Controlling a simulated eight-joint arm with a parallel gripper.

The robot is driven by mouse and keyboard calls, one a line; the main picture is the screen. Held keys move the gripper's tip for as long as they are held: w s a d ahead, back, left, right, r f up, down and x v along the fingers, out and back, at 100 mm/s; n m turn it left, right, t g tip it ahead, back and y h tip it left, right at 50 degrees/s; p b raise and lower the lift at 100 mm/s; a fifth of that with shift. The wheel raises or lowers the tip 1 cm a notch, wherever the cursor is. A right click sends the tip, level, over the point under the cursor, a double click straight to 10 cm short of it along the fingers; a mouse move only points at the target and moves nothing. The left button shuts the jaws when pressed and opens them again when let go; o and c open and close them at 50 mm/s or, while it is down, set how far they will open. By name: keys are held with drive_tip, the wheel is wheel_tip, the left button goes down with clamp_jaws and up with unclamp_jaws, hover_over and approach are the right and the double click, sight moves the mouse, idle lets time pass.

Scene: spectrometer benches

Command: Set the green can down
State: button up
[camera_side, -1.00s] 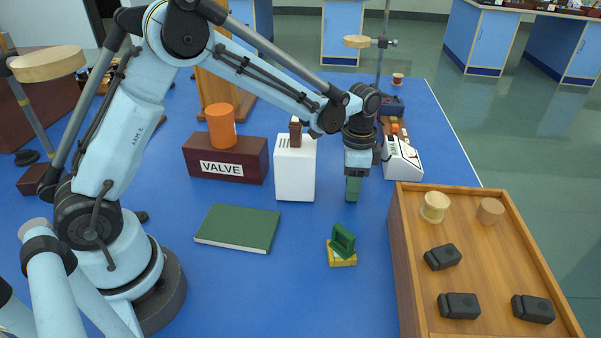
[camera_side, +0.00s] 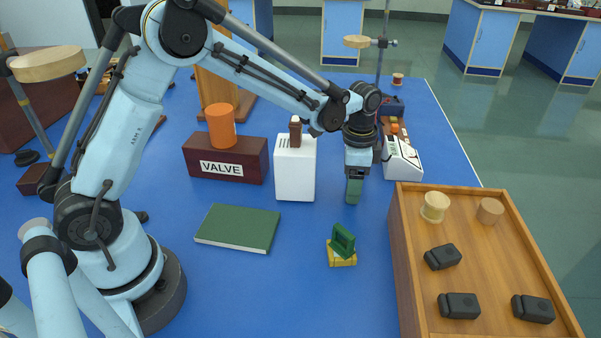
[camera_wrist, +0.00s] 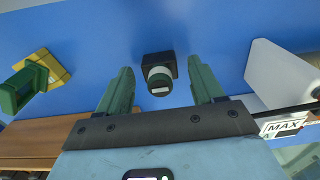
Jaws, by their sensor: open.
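My gripper (camera_side: 353,199) points down over the blue table, just right of the white box. Its green fingers are spread apart in the wrist view (camera_wrist: 161,70).
The white box (camera_side: 295,175) stands close left of my gripper, beside the VALVE block (camera_side: 227,168) bearing an orange cylinder (camera_side: 220,126). A green piece (camera_side: 343,239) sits on a yellow base (camera_side: 341,260) in front. A wooden tray (camera_side: 402,245) stands right. A green book (camera_side: 238,227) lies left.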

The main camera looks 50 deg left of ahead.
wheel_tip(320, 180, up, 12)
drive_tip(key=shift+f, duration=0.2)
idle(0.4)
drive_tip(key=s+a+r+n+t, duration=0.1)
drive_tip(key=s+a+r, duration=0.1)
drive_tip(key=s, duration=0.1)
drive_tip(key=s+a+r+n+t+y, duration=0.1)
drive_tip(key=s+a+r+t, duration=0.1)
drive_tip(key=s+a, duration=0.1)
drive_tip(key=s+a+r+n+t+y, duration=0.1)
drive_tip(key=s+a+t, duration=0.1)
drive_tip(key=s+a, duration=0.1)
drive_tip(key=shift+s+a+r+n, duration=0.2)
drive_tip(key=shift+s+r+n, duration=0.15)
drive_tip(key=shift+s, duration=0.2)
drive_tip(key=s+d+f+n+t+h, duration=0.2)
drive_tip(key=s+d+f+n, duration=0.1)
drive_tip(key=s+f+n, duration=0.2)
drive_tip(key=shift+s+d+f, duration=0.15)
drive_tip(key=shift+s+d, duration=0.25)
drive_tip(key=shift+s, duration=0.35)
